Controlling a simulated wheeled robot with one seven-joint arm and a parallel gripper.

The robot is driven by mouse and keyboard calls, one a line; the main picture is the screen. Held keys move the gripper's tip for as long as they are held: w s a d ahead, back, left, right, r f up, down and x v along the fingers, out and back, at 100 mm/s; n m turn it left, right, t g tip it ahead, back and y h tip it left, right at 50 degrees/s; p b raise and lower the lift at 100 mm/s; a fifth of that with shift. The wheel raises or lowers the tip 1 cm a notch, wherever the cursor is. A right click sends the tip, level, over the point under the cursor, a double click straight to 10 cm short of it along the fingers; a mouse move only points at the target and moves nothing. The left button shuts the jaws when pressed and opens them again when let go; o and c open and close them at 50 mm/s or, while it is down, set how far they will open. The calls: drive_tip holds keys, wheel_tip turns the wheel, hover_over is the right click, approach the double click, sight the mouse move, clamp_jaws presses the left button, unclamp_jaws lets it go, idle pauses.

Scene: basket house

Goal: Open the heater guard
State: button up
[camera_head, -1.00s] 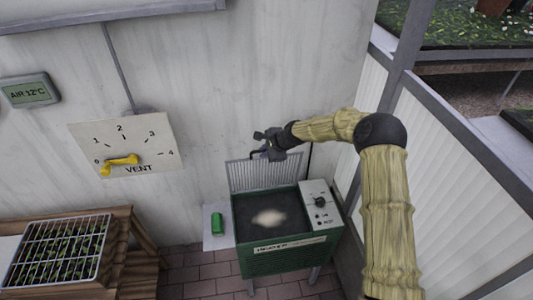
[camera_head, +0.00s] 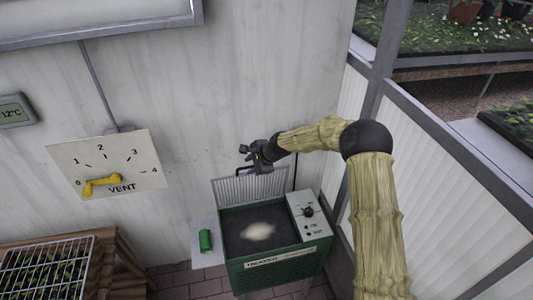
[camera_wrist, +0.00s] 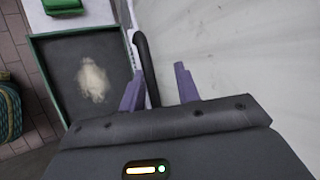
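The green heater (camera_head: 285,262) stands against the wall, its dark top showing a pale patch. Its guard, a pale grille (camera_head: 235,190), stands upright at the back of the heater, and the top lies uncovered. My gripper (camera_head: 247,153) is just above the guard's upper edge. In the wrist view, the two purple fingers of my gripper (camera_wrist: 158,88) are apart. A black bar-like handle (camera_wrist: 146,62) lies between them, nearer the left finger; I cannot tell if it touches. The heater's top (camera_wrist: 90,110) shows on the left there.
A control panel with a knob (camera_head: 309,212) is at the heater's right. A green object (camera_head: 205,240) lies on a pale shelf at its left. A vent dial (camera_head: 106,165) is on the wall. A slatted bench with a wire-covered tray (camera_head: 45,265) is at lower left. Panelled wall stands right.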

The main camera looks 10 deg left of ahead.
drive_tip(key=b+v, duration=0.3)
drive_tip(key=v, duration=1.4)
drive_tip(key=shift+w+a, duration=0.1)
drive_tip(key=s+d+f+n+h, duration=0.1)
drive_tip(key=s+d+n, duration=0.3)
drive_tip(key=s, duration=0.5)
drive_tip(key=s+d+f+n+g+h, duration=0.1)
drive_tip(key=s+d+f+n+h, duration=0.1)
drive_tip(key=s+d, duration=0.7)
drive_tip(key=s+d+f+n+h, duration=0.1)
drive_tip(key=s+d+n+h, duration=0.2)
drive_tip(key=s+d+n, duration=0.3)
drive_tip(key=s+d, duration=0.1)
drive_tip(key=s, duration=0.3)
drive_tip(key=shift+d+f+h, duration=0.2)
drive_tip(key=shift+d+h, duration=0.05)
drive_tip(key=shift+h, duration=0.05)
drive_tip(key=shift+a, duration=0.1)
